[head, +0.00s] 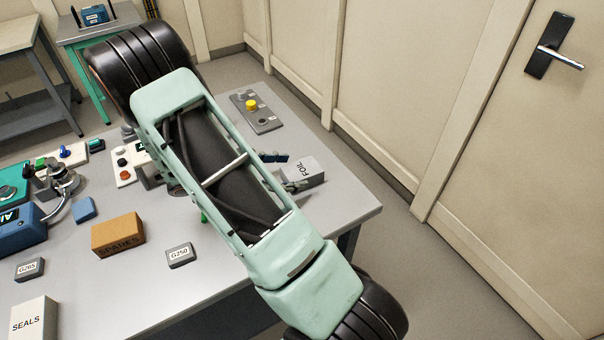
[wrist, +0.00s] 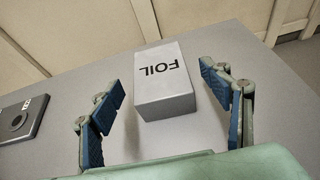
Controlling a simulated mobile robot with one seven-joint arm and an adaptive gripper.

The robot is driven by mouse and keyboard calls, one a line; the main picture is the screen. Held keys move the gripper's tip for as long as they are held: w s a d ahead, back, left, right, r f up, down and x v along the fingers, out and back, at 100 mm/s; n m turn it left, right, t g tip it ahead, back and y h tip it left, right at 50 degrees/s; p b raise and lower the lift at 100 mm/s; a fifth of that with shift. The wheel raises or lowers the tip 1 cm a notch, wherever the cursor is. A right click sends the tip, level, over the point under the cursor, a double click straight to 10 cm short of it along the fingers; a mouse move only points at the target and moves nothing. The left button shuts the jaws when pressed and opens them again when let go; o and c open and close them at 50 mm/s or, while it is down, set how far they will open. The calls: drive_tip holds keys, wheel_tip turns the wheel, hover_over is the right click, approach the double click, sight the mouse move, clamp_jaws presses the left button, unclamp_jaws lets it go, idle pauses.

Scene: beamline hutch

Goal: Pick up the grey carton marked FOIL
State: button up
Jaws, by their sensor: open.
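The grey carton marked FOIL (head: 302,171) stands on the grey table near its right edge, partly hidden by my arm in the head view. In the wrist view the carton (wrist: 166,82) sits upright, just ahead of and between my fingers. My gripper (wrist: 170,108) is open, with one blue-padded finger to the left of the carton and one to the right. There is a gap on both sides, wider on the left. In the head view my gripper (head: 280,172) is mostly hidden behind my arm.
A grey control box with a yellow button (head: 252,105) lies farther back. A brown SPADES box (head: 118,235), a G250 block (head: 180,255) and a white SEALS box (head: 33,318) stand to the left. The table (head: 345,205) is clear right of the carton.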

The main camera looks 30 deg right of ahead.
sight(293, 172)
drive_tip(key=x, duration=0.4)
drive_tip(key=shift+d+f, duration=0.1)
drive_tip(key=shift+f, duration=0.2)
drive_tip(key=c, duration=1.3)
